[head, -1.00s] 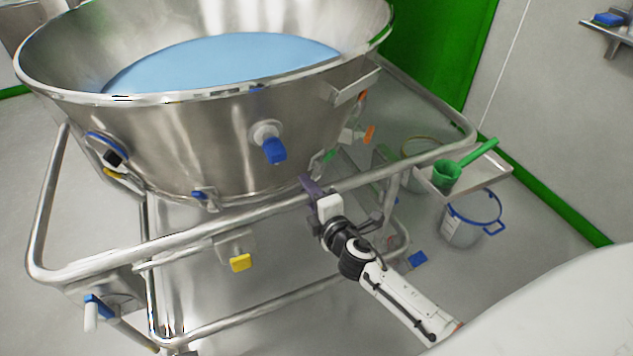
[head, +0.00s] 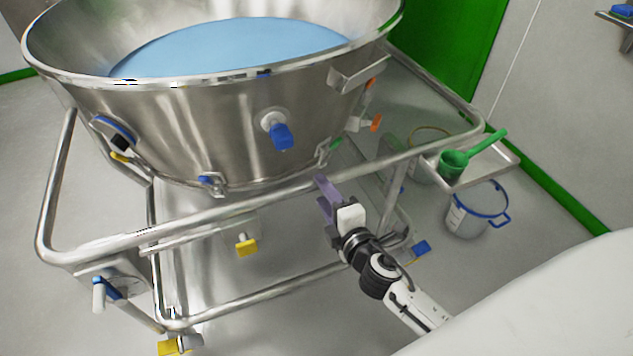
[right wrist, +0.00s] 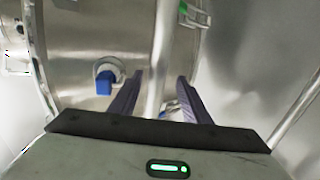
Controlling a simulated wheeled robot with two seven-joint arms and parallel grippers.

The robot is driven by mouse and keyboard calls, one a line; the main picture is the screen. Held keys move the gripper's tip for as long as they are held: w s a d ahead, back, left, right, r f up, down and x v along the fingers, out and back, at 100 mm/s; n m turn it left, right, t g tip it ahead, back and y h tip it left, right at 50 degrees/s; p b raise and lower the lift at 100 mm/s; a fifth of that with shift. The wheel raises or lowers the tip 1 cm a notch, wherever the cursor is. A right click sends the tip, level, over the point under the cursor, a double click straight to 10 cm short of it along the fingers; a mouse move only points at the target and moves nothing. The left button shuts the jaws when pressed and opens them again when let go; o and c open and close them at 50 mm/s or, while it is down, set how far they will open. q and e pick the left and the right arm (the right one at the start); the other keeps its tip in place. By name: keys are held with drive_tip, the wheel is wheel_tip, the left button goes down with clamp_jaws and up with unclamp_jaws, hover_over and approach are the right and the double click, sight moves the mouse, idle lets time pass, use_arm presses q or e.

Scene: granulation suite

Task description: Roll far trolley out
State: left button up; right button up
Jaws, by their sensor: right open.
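A steel trolley (head: 100,241) with a tubular frame carries a large round bowl (head: 200,130) holding blue material. It is the only trolley I see; I cannot tell from the frames whether it is the far one. My right gripper (head: 326,190) is open and empty at the near push rail (head: 250,199), its purple fingers just beside the rail's near side. In the right wrist view the rail (right wrist: 162,50) runs lengthwise between the two open fingers (right wrist: 158,100), not gripped. The bowl's blue-handled knob (right wrist: 104,82) shows beyond. My left gripper is out of view.
Yellow castor pedals (head: 246,246) and a blue one (head: 421,247) sit low on the frame. A side tray (head: 500,160) holds a green scoop (head: 455,163). A blue-rimmed bucket (head: 470,218) stands on the floor at right, near the wall. Floor at left is clear.

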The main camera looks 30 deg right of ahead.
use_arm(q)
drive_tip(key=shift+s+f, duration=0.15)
use_arm(e)
drive_tip(key=v, duration=0.3)
drive_tip(key=shift+s, duration=0.3)
use_arm(q)
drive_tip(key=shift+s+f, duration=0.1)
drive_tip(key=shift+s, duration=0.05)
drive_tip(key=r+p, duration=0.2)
drive_tip(key=p, duration=0.1)
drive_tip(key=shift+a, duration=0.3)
use_arm(e)
drive_tip(key=s+a+f+m+g+y, duration=0.2)
drive_tip(key=s+a+f+m+g, duration=0.1)
drive_tip(key=s+m, duration=0.4)
drive_tip(key=s+a+f+m+g+y, duration=0.1)
drive_tip(key=s+a+f+m+g, duration=0.3)
drive_tip(key=s, duration=0.7)
wheel_tip(320, 180, down, 4)
drive_tip(key=a+m, duration=0.2)
drive_tip(key=m, duration=0.2)
drive_tip(key=shift+s+r+y, duration=0.2)
drive_tip(key=shift+s+y, duration=0.2)
